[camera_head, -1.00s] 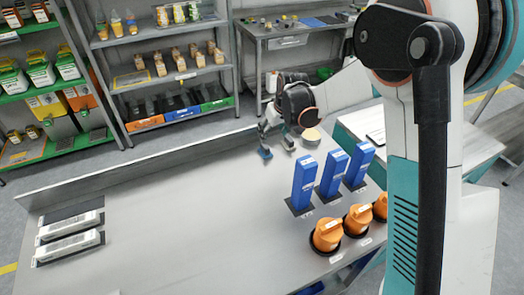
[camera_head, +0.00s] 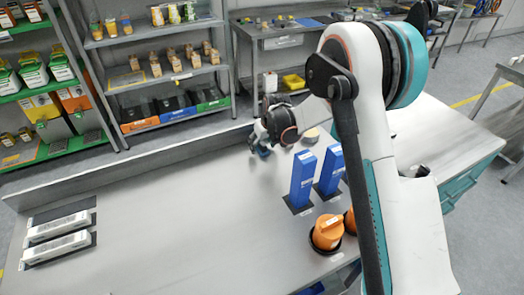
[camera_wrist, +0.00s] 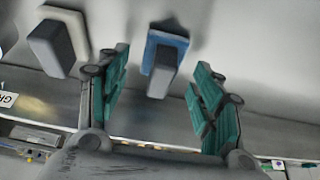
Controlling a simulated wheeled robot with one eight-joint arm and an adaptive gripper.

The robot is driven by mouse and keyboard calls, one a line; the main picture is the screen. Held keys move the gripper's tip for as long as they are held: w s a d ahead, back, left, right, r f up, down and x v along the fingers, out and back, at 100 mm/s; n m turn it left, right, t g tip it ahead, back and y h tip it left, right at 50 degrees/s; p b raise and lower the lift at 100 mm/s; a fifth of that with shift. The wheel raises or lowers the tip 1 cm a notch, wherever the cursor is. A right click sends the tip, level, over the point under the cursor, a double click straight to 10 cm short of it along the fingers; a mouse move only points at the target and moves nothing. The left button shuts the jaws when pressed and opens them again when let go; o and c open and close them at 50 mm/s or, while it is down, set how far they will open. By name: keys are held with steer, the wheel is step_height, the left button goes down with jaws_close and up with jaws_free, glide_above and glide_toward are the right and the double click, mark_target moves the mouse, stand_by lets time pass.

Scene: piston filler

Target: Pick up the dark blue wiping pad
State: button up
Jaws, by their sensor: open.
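The dark blue wiping pad (camera_wrist: 163,62), with a grey block handle, lies on the grey worktop and appears between my gripper's fingers in the wrist view. A pale pad with a grey handle (camera_wrist: 58,42) lies to the left in the wrist view.
Upright blue blocks (camera_head: 302,182) and orange knobs (camera_head: 327,233) stand on the right of the worktop. White boxed items (camera_head: 57,238) lie at left. The worktop's middle is clear.

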mark_target(262, 142)
steer(key=shift+w+f, duration=0.15)
steer(key=shift+f, duration=0.15)
steer(key=c, duration=1.2)
steer(key=shift+r, duration=0.15)
step_height(262, 142, up, 20)
steer(key=p, duration=0.4)
steer(key=shift+p, duration=0.4)
